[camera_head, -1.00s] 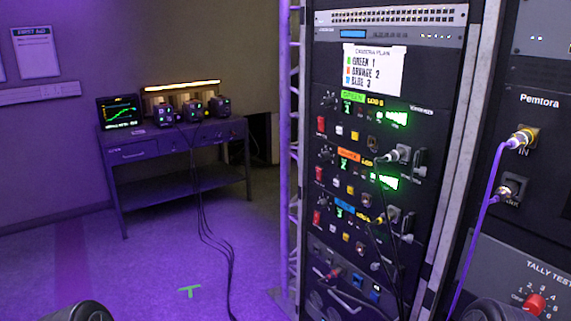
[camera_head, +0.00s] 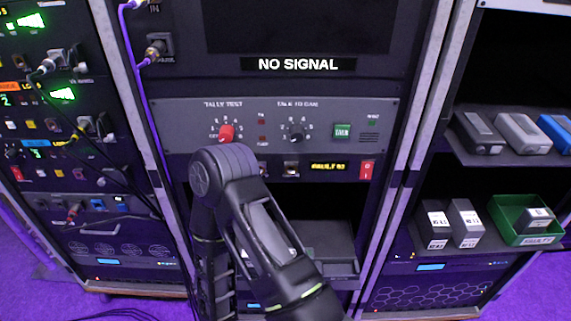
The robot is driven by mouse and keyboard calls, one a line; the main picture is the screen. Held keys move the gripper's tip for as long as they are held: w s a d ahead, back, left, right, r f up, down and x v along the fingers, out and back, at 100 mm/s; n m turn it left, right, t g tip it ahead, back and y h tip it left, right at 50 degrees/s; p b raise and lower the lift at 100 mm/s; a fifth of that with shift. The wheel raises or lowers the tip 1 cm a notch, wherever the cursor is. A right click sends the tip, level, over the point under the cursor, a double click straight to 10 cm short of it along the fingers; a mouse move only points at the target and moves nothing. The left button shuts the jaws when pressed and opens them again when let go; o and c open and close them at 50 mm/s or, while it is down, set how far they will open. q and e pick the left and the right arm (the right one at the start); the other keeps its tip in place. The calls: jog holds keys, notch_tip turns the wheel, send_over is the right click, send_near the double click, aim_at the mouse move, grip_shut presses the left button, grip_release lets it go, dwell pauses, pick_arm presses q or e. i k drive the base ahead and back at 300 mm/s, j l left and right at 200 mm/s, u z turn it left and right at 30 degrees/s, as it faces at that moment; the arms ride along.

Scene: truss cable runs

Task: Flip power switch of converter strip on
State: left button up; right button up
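A thin black strip runs across the middle rack just below the grey tally test panel (camera_head: 340,110). I take it for the converter strip (camera_head: 345,175), though no name on it is readable. It bears an amber display (camera_head: 328,167) whose text is too small to read surely. At its right end is a red rocker power switch (camera_head: 367,170); which way it is tipped is too small to tell. One of my arms rises from the bottom centre and covers the strip's left part. Neither of my grippers shows, and nothing visible touches the switch.
A shelf rack at right holds grey and blue boxes (camera_head: 520,133), labelled boxes (camera_head: 466,220) and a green bin (camera_head: 512,222). A purple cable (camera_head: 135,75) hangs at the middle rack's left edge. The space before the red switch is clear.

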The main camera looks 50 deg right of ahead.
aim_at(366, 167)
jog(key=k+j+z, duration=0.1)
jog(key=z, duration=1.6)
